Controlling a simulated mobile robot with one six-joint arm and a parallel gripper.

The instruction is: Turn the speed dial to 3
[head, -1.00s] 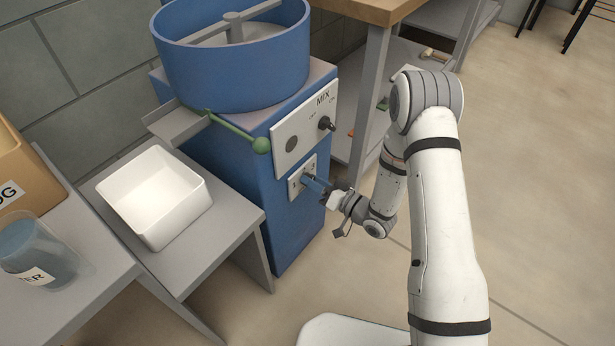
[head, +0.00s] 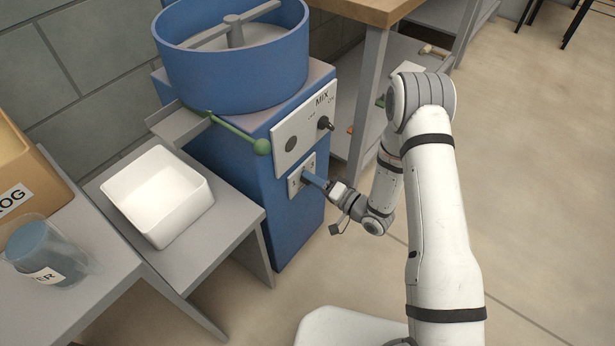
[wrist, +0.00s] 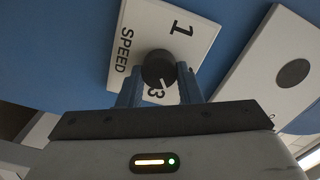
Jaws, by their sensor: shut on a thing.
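The speed dial (wrist: 158,66) is a round black knob on a white plate marked SPEED, with 1 and 3 readable in the wrist view. A white pointer line on the knob lies close beside the 3; I cannot tell if it lines up exactly. My gripper (wrist: 158,88) has its two blue fingers on either side of the knob, shut on it. In the head view, my gripper (head: 315,181) reaches the speed plate (head: 295,184) on the front of the blue mixer (head: 285,225); the fingers hide the dial there.
Above the speed plate is the MIX panel (head: 305,125) with a black switch (head: 325,123). A white tray (head: 160,195) and a clear container (head: 45,255) stand on tables at left. Floor at right is open.

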